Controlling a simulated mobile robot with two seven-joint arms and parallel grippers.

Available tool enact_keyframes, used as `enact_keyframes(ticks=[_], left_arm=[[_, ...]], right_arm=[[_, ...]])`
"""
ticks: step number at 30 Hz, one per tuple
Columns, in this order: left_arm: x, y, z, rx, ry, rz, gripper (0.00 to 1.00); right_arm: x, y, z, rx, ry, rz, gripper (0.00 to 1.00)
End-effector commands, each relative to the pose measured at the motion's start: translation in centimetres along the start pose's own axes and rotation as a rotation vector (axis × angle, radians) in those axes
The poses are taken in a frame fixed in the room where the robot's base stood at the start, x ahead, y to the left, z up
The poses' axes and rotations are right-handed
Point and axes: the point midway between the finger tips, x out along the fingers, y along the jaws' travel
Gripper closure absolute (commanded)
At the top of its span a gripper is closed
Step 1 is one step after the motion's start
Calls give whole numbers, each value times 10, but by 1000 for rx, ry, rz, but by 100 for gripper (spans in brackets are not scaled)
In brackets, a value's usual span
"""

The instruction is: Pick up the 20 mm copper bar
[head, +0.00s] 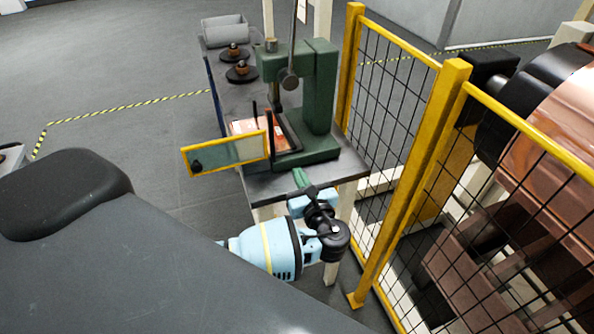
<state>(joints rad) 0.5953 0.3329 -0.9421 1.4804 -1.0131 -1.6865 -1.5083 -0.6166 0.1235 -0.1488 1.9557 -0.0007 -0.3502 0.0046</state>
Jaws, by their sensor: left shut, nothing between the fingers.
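A green press (319,95) stands on a grey workbench (262,187). A copper-coloured piece (245,126) lies at the press, partly hidden behind a yellow-framed guard (225,155); I cannot tell whether it is the 20 mm bar. Two dark round pieces with copper-brown tops, a far one (234,52) and a nearer one (241,70), sit farther back on the bench. My left gripper (301,178) is at the bench's near edge, in front of the press base. It is shut and empty. My right gripper is not in view.
A yellow-framed mesh fence (396,110) runs close along the right of the bench. Large copper rolls (545,140) stand behind it. A grey open bin (225,31) sits at the bench's far end. Open floor (120,140) lies to the left.

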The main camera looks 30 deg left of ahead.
Motion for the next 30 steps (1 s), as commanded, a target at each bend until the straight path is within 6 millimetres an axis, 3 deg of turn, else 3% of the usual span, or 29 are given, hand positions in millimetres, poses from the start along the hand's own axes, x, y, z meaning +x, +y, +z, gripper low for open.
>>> enact_keyframes(ticks=[5,10,15,21,27,30], left_arm=[[-5,2,-12,-26,42,-13,100],[-32,12,-66,-188,266,-56,100],[-90,35,-144,-525,646,-34,100],[-166,71,-206,-1026,1055,149,100],[-223,116,-224,-1583,1307,469,100],[-236,141,-220,-1838,1351,631,100]], right_arm=[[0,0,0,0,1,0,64],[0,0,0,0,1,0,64],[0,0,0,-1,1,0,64],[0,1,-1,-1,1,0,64],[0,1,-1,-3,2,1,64],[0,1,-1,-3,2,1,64]])
